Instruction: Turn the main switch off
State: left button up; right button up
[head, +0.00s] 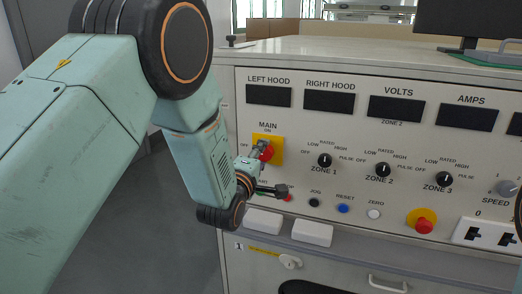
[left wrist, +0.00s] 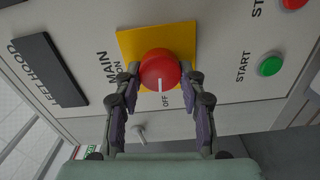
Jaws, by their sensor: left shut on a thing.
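The main switch is a red round knob (left wrist: 160,70) on a yellow plate (left wrist: 185,38). In the left wrist view its white mark points down, toward the OFF label. In the head view the knob (head: 267,152) shows partly, with the plate (head: 275,143) around it. My left gripper (left wrist: 162,77) has one finger on each side of the knob and is shut on it. In the head view the gripper (head: 262,153) reaches the knob from the lower left. My right gripper is not in view.
Black zone knobs (head: 383,169) sit to the right on the panel. Below are small buttons, including a blue one (head: 343,208), and a red emergency button (head: 424,226) on yellow. A green start button (left wrist: 270,66) is close to the switch. A monitor (head: 465,20) stands on top.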

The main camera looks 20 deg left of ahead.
pick_arm(q)
jog(key=shift+n, duration=0.5)
jog(key=shift+p, duration=0.3)
jog(key=o, duration=1.1)
jog(key=shift+o, duration=0.2)
jog(key=s, duration=1.2)
jog(key=shift+a, duration=0.2)
